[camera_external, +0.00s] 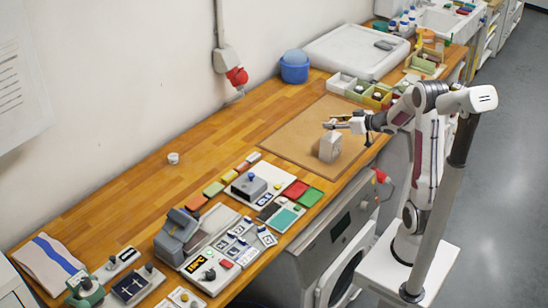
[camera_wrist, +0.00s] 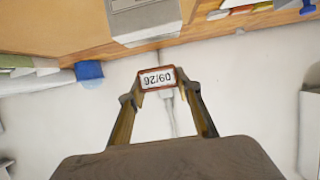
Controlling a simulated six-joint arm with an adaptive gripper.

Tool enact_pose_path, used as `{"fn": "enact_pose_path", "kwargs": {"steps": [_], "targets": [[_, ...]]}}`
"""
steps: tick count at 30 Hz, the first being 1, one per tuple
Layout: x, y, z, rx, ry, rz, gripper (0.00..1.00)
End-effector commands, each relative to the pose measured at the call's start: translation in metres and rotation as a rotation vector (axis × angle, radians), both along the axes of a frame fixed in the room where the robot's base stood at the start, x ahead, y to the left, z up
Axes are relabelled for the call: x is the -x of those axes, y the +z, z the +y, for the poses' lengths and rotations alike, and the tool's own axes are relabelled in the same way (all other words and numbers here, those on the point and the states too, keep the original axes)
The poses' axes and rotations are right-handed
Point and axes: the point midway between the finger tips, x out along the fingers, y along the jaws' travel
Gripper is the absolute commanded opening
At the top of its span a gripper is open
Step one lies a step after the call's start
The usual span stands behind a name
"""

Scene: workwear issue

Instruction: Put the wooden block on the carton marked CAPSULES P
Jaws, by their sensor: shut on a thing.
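My gripper (camera_external: 338,124) is over the brown mat, just above a pale grey carton (camera_external: 330,147). I take this to be the wooden block. It is held between the fingertips, apart from the carton, which shows at the top of the wrist view (camera_wrist: 143,22). The carton stands upright on the mat. Its lettering is too small to read, so CAPSULES P cannot be confirmed.
The brown mat (camera_external: 284,136) is otherwise mostly clear. A blue container (camera_external: 294,68) is near the wall. Coloured pads, cards and devices crowd the front bench. A small white cup (camera_external: 173,158) stands alone.

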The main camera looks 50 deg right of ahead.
Motion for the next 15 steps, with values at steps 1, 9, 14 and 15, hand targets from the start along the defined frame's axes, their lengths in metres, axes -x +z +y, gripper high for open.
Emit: {"fn": "enact_pose_path", "kwargs": {"steps": [1, 9, 14, 15], "targets": [[0.0, 0.0, 0.0, 0.0, 0.0, 0.0, 0.19], [0.0, -0.013, 0.0, -0.002, 0.0, 0.002, 0.19], [0.0, -0.028, 0.0, -0.003, 0.0, 0.002, 0.19], [0.0, -0.031, 0.0, -0.001, 0.001, 0.001, 0.19]]}}
